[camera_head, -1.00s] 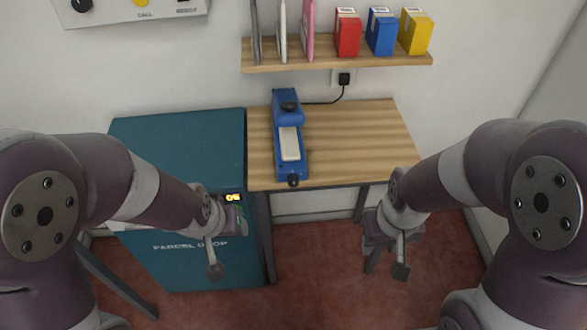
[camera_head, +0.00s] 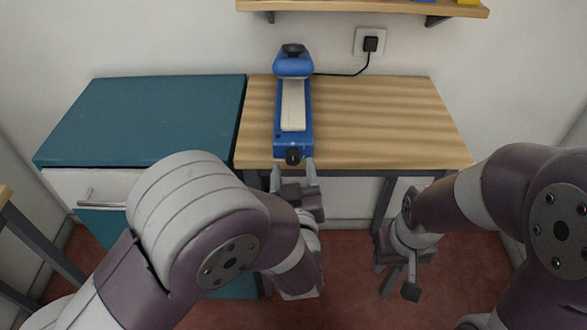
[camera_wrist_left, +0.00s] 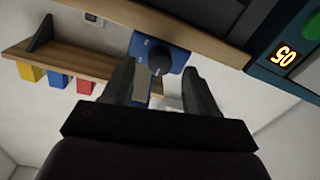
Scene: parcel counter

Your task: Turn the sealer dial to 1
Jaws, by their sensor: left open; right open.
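The blue sealer (camera_head: 294,120) lies lengthwise on the wooden counter, with a pale strip along its top. Its black dial (camera_head: 293,155) is on the front end, at the counter's front edge. In the left wrist view the round black dial (camera_wrist_left: 159,60) shows on the blue face, with small marks beside it too small to read. My left gripper (camera_head: 294,172) is open just in front of the dial. In the left wrist view its two fingers (camera_wrist_left: 160,85) stand on either side below the dial, apart from it. My right gripper (camera_head: 400,282) is open and empty, low at the right.
The wooden counter (camera_head: 390,120) is clear right of the sealer. A teal parcel cabinet (camera_head: 150,115) stands at its left. A cable runs from the sealer to a wall socket (camera_head: 369,42). A shelf (camera_head: 340,6) hangs above.

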